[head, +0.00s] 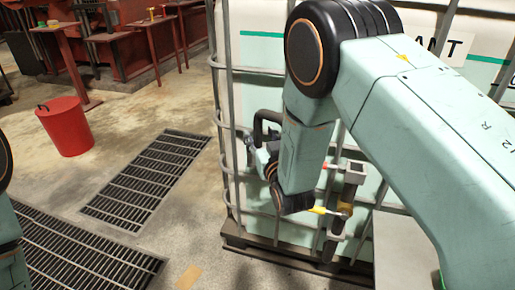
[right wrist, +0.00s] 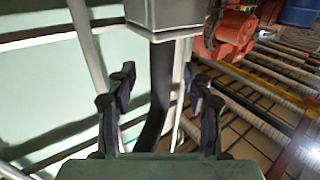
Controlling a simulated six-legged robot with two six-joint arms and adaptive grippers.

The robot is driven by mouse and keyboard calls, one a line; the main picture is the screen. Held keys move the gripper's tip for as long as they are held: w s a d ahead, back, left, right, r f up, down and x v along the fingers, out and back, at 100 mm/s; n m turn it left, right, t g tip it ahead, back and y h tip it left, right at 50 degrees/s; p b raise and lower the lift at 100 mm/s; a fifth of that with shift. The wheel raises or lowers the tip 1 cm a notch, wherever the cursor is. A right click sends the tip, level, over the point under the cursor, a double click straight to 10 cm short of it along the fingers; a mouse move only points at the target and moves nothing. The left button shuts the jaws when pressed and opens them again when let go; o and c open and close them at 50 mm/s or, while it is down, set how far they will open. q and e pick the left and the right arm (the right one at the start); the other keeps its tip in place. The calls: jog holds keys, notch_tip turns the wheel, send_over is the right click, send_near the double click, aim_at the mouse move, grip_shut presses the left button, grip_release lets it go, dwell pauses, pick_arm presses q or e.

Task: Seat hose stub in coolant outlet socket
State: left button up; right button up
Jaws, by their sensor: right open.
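My right gripper (right wrist: 159,76) is open in the right wrist view, its two dark fingers spread. A dark, curved, hose-like piece (right wrist: 160,95) runs down between or behind the fingers, with no visible grip on it; I cannot tell whether it is the hose stub. A grey box-shaped fitting (right wrist: 165,14) is above it and also shows in the head view (head: 355,173). In the head view my right arm hides most of the gripper at the caged tank's front. The coolant outlet socket cannot be made out surely. My left gripper is out of view.
The white tank (head: 255,55) stands in a grey bar cage on a dark pallet (head: 262,247), close around my right arm. A red bucket (head: 65,127) and floor grates (head: 148,180) are at left. Red tables (head: 130,35) stand behind. The floor between bucket and tank is clear.

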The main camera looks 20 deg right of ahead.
jog(key=shift+w+a, duration=0.1)
jog(key=shift+w, duration=1)
grip_shut()
jog(key=shift+r, duration=0.1)
